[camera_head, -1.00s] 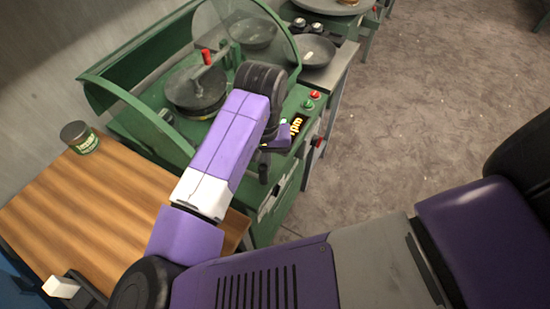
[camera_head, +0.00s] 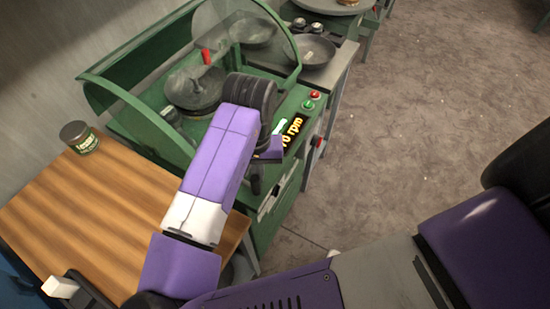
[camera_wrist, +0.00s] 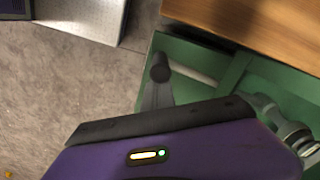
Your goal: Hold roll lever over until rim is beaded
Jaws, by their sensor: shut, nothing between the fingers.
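A green spinning machine (camera_head: 150,132) stands at upper centre of the head view, with a curved clear guard in a green frame. A red-tipped handle (camera_head: 206,57) rises above a grey, round, bowl-like workpiece (camera_head: 198,88) inside; I cannot tell for certain that this is the roll lever. The rim's shape is too small to judge. My gripper (camera_head: 257,184) points down at the machine's front side, just below the control panel, well apart from that handle. Its dark fingers (camera_wrist: 156,88) are shut and empty over the green frame; whether they touch anything is unclear.
The panel display (camera_head: 292,131) shows lit rpm digits, partly hidden by my wrist. Red and green buttons (camera_head: 312,98) sit beside it. A wooden bench (camera_head: 90,205) with a tin (camera_head: 79,137) adjoins at left. A grey bowl (camera_head: 312,50) lies behind. The floor at right is clear.

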